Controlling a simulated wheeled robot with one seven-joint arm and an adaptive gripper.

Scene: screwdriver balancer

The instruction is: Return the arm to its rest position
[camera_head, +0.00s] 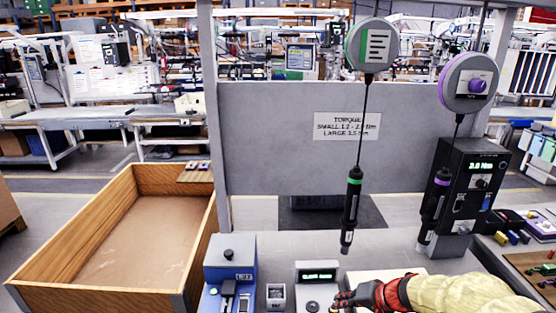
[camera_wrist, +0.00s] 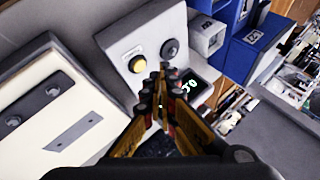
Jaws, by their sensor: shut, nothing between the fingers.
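My gripper (camera_head: 345,297) is at the bottom of the head view, low over the workbench, in front of the small white display box (camera_head: 316,278). My sleeved arm comes in from the lower right. In the wrist view my gripper (camera_wrist: 163,75) has its yellow and black fingers together with nothing between them. The fingertips lie across the white display box (camera_wrist: 130,40) there, near its yellow button and green readout. I cannot tell whether they touch it.
Two screwdrivers, green-banded (camera_head: 351,210) and purple-banded (camera_head: 433,208), hang on cables above the bench. A blue device (camera_head: 229,268) stands left of the display box. A black torque unit (camera_head: 470,190) stands at right. A wooden crate (camera_head: 60,245) is at left.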

